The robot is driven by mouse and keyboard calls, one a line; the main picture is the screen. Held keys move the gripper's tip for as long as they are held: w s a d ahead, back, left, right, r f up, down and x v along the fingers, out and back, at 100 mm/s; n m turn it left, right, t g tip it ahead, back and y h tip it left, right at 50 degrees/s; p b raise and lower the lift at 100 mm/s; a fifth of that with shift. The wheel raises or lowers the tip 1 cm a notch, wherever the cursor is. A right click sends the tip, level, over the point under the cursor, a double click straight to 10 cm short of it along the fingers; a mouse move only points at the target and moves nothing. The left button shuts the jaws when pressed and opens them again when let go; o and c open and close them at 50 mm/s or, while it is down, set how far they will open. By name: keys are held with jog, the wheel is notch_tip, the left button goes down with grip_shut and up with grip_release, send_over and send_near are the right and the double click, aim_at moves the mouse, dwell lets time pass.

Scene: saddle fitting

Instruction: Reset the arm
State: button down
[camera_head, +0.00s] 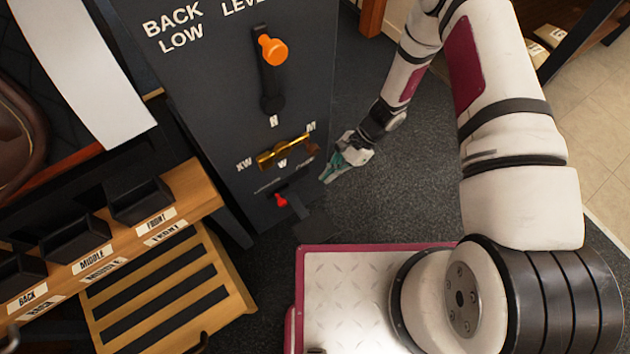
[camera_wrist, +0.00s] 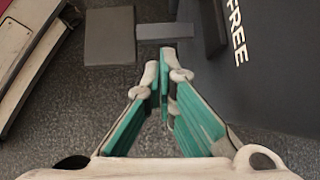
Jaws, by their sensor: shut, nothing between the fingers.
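My gripper (camera_head: 328,176) is at the right side of the dark control panel (camera_head: 225,120) in the head view, near the panel's lower right edge. It points down and left and looks apart from the panel. In the wrist view my gripper (camera_wrist: 164,82) has its two green fingers closed together at the tips, with nothing between them. My arm reaches from the upper right of the head view down to the panel's side.
The panel carries an orange-knobbed lever (camera_head: 272,50), a brass handle (camera_head: 281,153) and a small red-tipped lever (camera_head: 280,200). A wooden shelf with black bins (camera_head: 75,238) stands at left.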

jog(key=shift+w+d, duration=0.3)
jog(key=shift+d, duration=0.25)
